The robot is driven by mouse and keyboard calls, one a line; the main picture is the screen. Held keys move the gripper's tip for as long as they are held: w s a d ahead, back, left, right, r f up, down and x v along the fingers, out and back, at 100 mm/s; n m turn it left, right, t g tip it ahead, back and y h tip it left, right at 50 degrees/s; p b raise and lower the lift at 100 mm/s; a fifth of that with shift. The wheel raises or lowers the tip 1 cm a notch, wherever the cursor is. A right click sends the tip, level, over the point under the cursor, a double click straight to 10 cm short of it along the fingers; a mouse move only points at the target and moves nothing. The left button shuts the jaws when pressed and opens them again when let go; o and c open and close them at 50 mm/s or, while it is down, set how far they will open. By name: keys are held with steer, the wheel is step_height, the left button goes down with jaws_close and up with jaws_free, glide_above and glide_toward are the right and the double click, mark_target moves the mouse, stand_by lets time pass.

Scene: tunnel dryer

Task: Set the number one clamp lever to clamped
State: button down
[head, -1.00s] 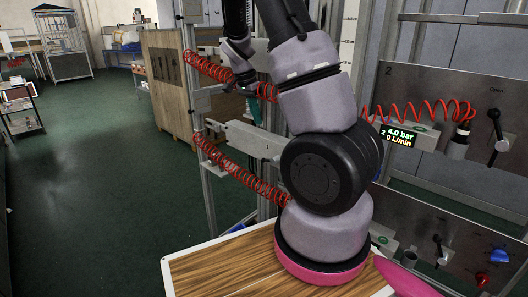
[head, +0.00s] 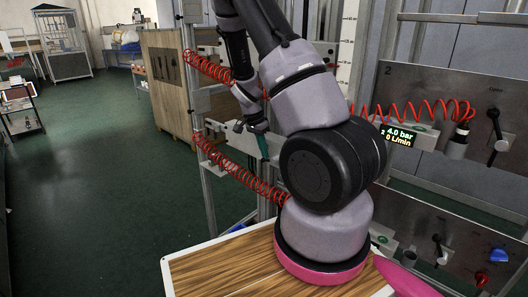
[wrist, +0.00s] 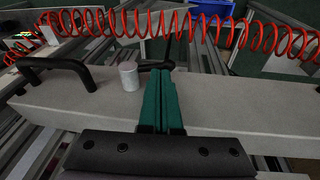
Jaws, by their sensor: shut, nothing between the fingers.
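My gripper (head: 262,146) has green fingers that are shut with nothing between them. In the head view it points down beside the metal frame, close to the lower red coiled hose. In the wrist view the closed fingers (wrist: 163,98) reach over a pale beam. A black lever (wrist: 166,48) stands on the beam just beyond the fingertips, partly hidden by them. I cannot tell whether they touch. A small pale cylinder (wrist: 129,76) stands left of the fingers. No number one label is readable, so I cannot confirm that this is the number one clamp lever.
A black bar handle (wrist: 55,68) sits on the beam's left part. A red coiled hose (wrist: 265,35) crosses behind the fingers. Panel 2 (head: 470,95) at the right carries a black lever (head: 498,130) and a lit display (head: 399,135). Green floor (head: 110,200) at left is open.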

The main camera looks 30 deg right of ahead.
mark_target(263, 161)
steer(key=shift+w+f+g, duration=0.15)
steer(key=shift+f+g, duration=0.1)
steer(key=shift+g, duration=0.25)
stand_by(0.3)
steer(key=f+g+h, duration=0.1)
steer(key=g, duration=0.2)
steer(key=shift+w+a+f+h, duration=0.1)
steer(key=shift+w+f+h, duration=0.1)
steer(key=shift+f+h, duration=0.2)
step_height(263, 161, down, 2)
steer(key=g+h, duration=0.1)
steer(key=g, duration=0.1)
steer(key=n+g+h, duration=0.1)
steer(key=g, duration=0.2)
steer(key=shift+s+f, duration=0.15)
steer(key=shift+f+g, duration=0.1)
steer(key=shift+g, duration=0.2)
steer(key=shift+s+d+f, duration=0.2)
steer(key=shift+s+f, duration=0.25)
steer(key=shift+f, duration=0.1)
steer(key=shift+s+f, duration=0.15)
steer(key=v, duration=1)
steer(key=shift+w+a+r, duration=0.2)
steer(key=shift+w+r, duration=0.05)
steer(key=shift+w, duration=0.05)
